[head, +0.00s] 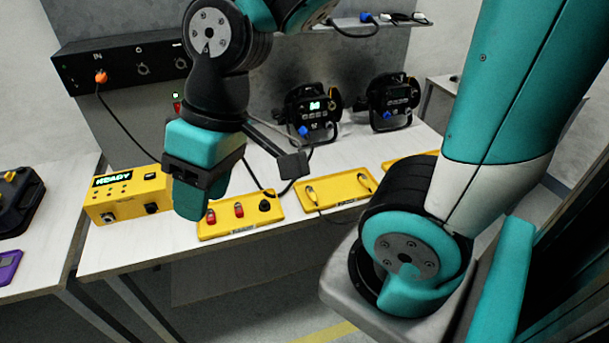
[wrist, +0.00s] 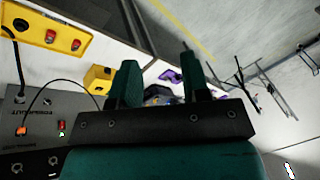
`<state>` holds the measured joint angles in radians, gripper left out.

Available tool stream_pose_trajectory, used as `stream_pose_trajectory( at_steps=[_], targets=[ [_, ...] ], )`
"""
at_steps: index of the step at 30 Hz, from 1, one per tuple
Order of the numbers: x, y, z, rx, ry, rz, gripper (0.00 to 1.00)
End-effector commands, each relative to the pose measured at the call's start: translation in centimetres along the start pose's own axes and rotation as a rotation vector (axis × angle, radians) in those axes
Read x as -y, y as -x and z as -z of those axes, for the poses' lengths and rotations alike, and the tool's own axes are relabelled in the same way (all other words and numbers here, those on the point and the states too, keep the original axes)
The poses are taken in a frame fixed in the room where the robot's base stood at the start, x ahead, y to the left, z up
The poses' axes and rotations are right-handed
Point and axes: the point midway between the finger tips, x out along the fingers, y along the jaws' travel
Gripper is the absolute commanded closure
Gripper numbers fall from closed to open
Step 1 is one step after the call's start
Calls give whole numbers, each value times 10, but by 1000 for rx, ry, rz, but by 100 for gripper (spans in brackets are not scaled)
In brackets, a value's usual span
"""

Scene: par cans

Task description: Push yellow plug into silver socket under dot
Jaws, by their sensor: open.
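My gripper (head: 188,205) hangs fingers down in front of the yellow box, left of the tray with red caps. In the wrist view its fingers (wrist: 160,82) stand apart with nothing between them. Small yellow-ended connectors, possibly the yellow plug (head: 312,194), lie on a middle yellow tray (head: 337,191), well right of my gripper. A small silvery round fitting (head: 107,217) shows on the front of the yellow box (head: 125,195) with a lit display. I cannot make out a dot above it or tell whether it is the silver socket.
A yellow tray with red caps (head: 240,211) lies beside my gripper. Two black par cans (head: 312,108) (head: 392,98) with blue plugs stand behind. A black rack panel (head: 120,60) holds an orange plug (head: 100,77) with a black cable hanging down. A black case (head: 18,198) sits left.

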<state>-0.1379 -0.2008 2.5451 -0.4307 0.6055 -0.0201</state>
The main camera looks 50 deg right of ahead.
Motion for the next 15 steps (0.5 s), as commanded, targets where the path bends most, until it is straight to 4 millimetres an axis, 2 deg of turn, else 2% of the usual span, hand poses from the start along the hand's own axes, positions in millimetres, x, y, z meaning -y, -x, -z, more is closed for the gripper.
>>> stream_pose_trajectory(
  at_steps=[1,2,4,7,9,12,15],
  targets=[
    [-34,-20,8,-28,-97,-27,57],
    [-55,-28,14,-52,-152,-47,57],
    [-110,-49,22,-112,-283,-106,57],
    [-194,-75,15,-186,-461,-208,57],
    [-248,-90,-2,-228,-568,-285,57],
    [-314,-108,-36,-267,-693,-389,57],
    [-360,-122,-72,-288,-784,-474,57]
  ],
)
